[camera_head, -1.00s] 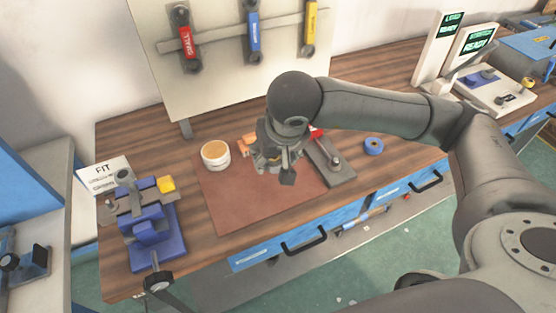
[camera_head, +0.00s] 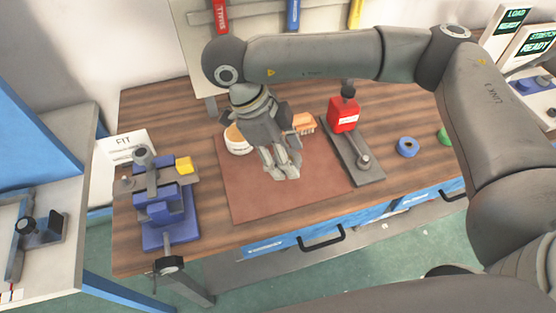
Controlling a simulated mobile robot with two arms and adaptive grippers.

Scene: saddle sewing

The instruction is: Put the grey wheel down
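I cannot pick out a grey wheel for certain in the head view. My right gripper (camera_head: 283,172) hangs fingers-down over the brown mat (camera_head: 250,198), near the mat's middle. Its fingers look close together, but I cannot tell whether they are shut or whether something small is between them. The wrist and fingers hide part of the mat and of the white tub (camera_head: 238,146) behind. My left gripper is not in view.
A blue roll (camera_head: 407,147) is farther right. A blue clamp (camera_head: 165,210) stands left. The mat's front part is clear.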

